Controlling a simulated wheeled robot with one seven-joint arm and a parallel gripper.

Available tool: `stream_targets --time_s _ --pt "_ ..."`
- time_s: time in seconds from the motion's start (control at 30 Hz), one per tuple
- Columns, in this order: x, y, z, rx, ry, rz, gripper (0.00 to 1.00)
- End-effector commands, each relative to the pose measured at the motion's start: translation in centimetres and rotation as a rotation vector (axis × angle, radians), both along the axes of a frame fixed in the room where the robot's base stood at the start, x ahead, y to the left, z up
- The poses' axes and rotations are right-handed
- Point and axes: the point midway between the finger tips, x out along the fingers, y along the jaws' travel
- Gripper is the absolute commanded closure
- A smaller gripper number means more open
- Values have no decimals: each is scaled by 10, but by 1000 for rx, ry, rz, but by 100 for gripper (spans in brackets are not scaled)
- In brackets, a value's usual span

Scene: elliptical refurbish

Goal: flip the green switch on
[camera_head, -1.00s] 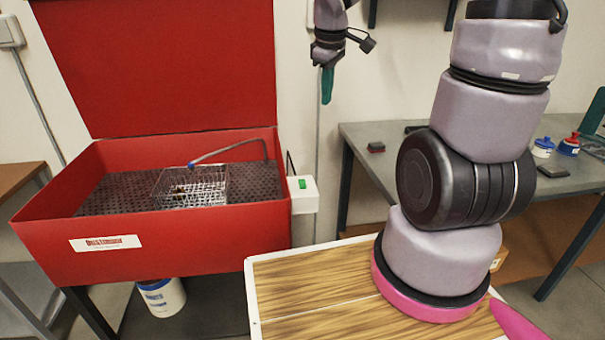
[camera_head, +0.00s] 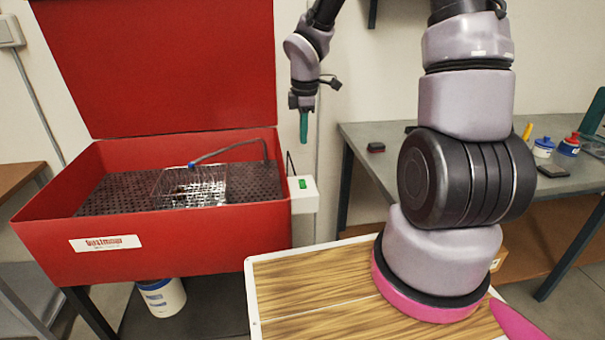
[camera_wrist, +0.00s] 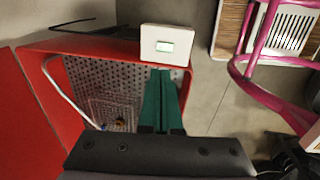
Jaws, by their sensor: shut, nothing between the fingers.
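The green switch (camera_head: 302,184) sits on a white box (camera_head: 304,201) at the right side of the red washer. In the wrist view the fingertips (camera_wrist: 162,72) appear just below the switch in the picture, over the washer's edge.
The red washer (camera_head: 160,245) has its lid up and holds a wire basket (camera_head: 190,187) and a bent hose (camera_head: 235,150). A grey workbench (camera_head: 360,143) stands at the right. A white container (camera_head: 162,298) is under the washer.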

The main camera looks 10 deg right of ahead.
Motion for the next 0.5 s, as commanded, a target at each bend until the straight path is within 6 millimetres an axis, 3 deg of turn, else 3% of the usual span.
stream_targets --time_s 0.17,0.5 --pt "1 0 -16 -1 4 1 100" --pt "11 0 -86 -1 5 2 100"
